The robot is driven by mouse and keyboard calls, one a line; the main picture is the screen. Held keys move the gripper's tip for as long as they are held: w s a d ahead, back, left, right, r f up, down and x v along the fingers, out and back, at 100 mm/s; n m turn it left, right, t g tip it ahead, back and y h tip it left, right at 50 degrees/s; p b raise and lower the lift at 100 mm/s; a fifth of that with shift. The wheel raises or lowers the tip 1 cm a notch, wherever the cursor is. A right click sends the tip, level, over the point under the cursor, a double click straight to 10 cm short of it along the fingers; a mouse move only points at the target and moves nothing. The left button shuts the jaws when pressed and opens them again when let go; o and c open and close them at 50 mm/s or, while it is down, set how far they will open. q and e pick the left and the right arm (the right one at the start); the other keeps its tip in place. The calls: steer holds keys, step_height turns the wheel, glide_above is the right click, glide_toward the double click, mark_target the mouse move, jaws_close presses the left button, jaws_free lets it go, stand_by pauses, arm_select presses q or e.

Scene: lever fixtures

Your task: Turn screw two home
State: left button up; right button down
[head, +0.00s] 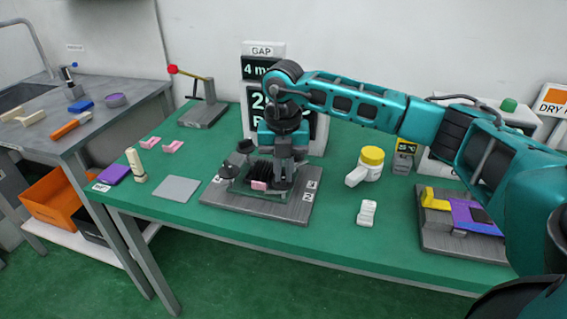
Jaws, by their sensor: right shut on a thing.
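A clamping fixture stands on a dark grey base plate (225,198) in the middle of the green table. Black screw knobs stand at its left side, one in front (228,171) and one farther back (245,146). A small pink block (259,185) sits at its front, beside dark upright plates. Small number labels (308,190) lie on the right of the plate, too small to read surely. My right gripper (283,180) points down at the right side of the fixture, shut on a screw there. Its fingers mostly hide that screw. My left gripper is not in view.
A sign reading GAP 4 mm (258,67) stands behind. A grey square (177,188), pink pieces (172,146) and a red-knobbed lever fixture (204,112) are left.

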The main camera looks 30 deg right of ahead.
steer(key=shift+r+m+p, duration=0.15)
steer(key=shift+m+p, duration=0.25)
steer(key=shift+m, duration=0.5)
steer(key=m+p, duration=0.1)
steer(key=m, duration=0.2)
steer(key=shift+m+p, duration=0.35)
steer(key=shift+m, duration=0.05)
steer(key=m+p, duration=0.2)
steer(key=m, duration=0.2)
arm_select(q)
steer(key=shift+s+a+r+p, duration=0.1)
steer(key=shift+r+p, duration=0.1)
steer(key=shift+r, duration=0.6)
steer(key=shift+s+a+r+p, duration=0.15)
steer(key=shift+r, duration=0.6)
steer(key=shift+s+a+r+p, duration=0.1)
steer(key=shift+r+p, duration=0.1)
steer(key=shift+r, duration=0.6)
arm_select(e)
steer(key=shift+m, duration=1.2)
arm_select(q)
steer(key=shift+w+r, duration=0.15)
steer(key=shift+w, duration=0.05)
arm_select(e)
steer(key=shift+d, duration=0.1)
